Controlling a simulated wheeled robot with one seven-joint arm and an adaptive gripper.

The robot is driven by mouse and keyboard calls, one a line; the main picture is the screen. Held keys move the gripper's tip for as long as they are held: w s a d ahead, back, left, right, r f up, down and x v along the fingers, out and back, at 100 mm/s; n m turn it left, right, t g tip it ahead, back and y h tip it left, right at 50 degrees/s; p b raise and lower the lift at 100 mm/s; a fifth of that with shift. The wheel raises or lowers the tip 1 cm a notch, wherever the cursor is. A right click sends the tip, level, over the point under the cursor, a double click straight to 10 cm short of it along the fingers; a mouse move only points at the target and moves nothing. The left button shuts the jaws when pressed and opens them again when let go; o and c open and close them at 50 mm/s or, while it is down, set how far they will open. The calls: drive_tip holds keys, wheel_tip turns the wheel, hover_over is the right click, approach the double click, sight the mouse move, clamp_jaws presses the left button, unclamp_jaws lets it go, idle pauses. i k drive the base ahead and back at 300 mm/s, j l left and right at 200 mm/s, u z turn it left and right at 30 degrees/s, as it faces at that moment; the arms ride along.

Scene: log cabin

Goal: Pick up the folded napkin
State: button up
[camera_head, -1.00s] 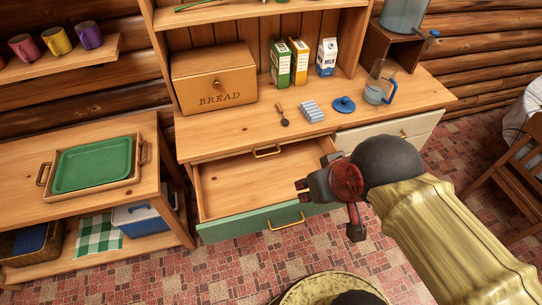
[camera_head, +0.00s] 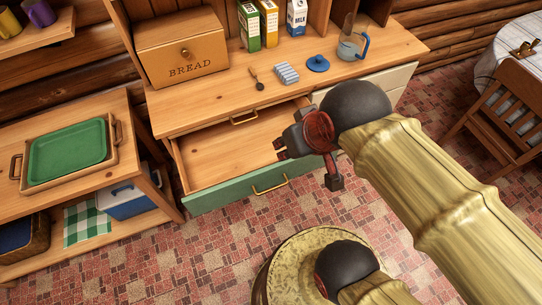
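A small blue-and-white striped folded cloth, which looks like the napkin (camera_head: 286,73), lies on the wooden counter (camera_head: 210,105), between a dark spoon (camera_head: 257,79) and a blue lid (camera_head: 318,64). My gripper (camera_head: 281,147) is over the right part of the open drawer, nearer to me than the napkin and clear of it. No object shows in its fingers. The fingertips are small and dark here, so whether they are open or shut is unclear.
The green-fronted drawer (camera_head: 235,190) is pulled out and its visible inside is empty. A bread box (camera_head: 183,48), cartons and a glass pitcher (camera_head: 350,47) stand on the counter. A side table with a green tray (camera_head: 68,150) is at left, a chair (camera_head: 510,110) at right.

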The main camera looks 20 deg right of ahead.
sight(286, 73)
drive_tip(key=l+u, duration=1.05)
drive_tip(key=l, duration=0.15)
